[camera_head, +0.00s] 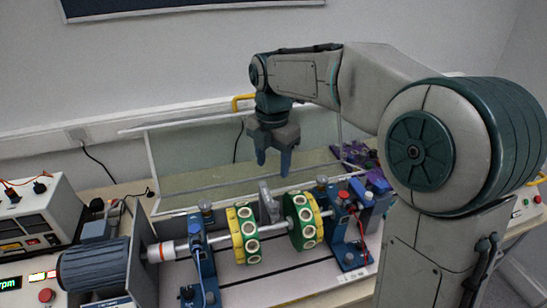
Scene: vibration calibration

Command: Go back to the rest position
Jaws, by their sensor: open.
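My gripper (274,160) hangs from my arm and points down, with its two fingers apart and nothing between them. It is above the back part of the shaft rig, over the area of the two discs. A shaft (269,222) runs across the rig and carries two green and yellow discs, a left one (243,235) and a right one (304,221). My gripper appears clear of the discs and the shaft. My arm reaches in from the right and hides part of the bench.
A blue-grey motor (95,267) stands at the left end of the shaft. Blue bearing stands (196,255) hold the shaft. A clear guard panel (200,160) stands open behind the rig. A control box (38,218) and a unit with a red button (46,295) are at left.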

